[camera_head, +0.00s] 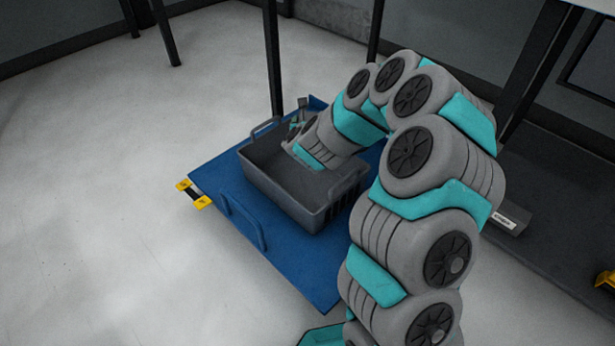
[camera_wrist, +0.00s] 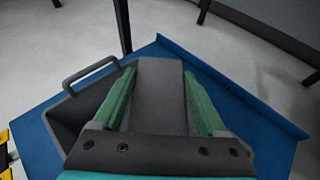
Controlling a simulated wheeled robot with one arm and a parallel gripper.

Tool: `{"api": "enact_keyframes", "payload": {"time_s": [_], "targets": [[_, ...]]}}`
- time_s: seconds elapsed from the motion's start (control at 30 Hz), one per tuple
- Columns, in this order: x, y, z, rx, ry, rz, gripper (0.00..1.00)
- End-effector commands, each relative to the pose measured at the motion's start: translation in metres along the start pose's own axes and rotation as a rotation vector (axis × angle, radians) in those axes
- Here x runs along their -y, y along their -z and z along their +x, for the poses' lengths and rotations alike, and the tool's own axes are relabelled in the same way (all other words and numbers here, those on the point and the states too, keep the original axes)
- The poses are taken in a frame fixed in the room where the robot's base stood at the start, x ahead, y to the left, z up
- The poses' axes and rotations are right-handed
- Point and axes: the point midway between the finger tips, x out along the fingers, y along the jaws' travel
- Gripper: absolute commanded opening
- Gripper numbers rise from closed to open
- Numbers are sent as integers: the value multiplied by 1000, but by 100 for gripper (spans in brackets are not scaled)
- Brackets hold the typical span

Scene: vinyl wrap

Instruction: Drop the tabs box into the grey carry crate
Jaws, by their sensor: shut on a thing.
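The grey carry crate (camera_head: 318,212) stands open on a blue platform, with a raised handle at its far left end. Its wall and handle (camera_wrist: 90,72) also show at left in the wrist view. My gripper (camera_wrist: 158,88) has green fingers on both sides of a dark grey box (camera_wrist: 160,80), which I take for the tabs box, and is shut on it. In the head view my gripper (camera_head: 296,122) is at the crate's far side, largely hidden by my wrist. I cannot tell how far the box is above or inside the crate. No label shows on the box.
The blue platform (camera_head: 215,180) has a blue handle on its near left side and a yellow-and-black fitting (camera_head: 193,194) at its left corner. Dark posts (camera_head: 272,60) rise behind it. A dark surface with a labelled grey item (camera_head: 507,220) lies at right. The floor at left is clear.

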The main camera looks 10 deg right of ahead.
Motion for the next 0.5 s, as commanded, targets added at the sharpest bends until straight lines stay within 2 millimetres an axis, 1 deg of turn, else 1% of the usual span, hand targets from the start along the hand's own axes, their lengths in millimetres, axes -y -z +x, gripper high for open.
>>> {"api": "enact_keyframes", "payload": {"time_s": [0.03,0.2,0.33,0.5], "targets": [[0,9,4,-2,0,-3,8],[0,24,10,-1,1,-3,8],[0,30,12,1,1,0,8],[0,33,14,2,1,0,8]]}}
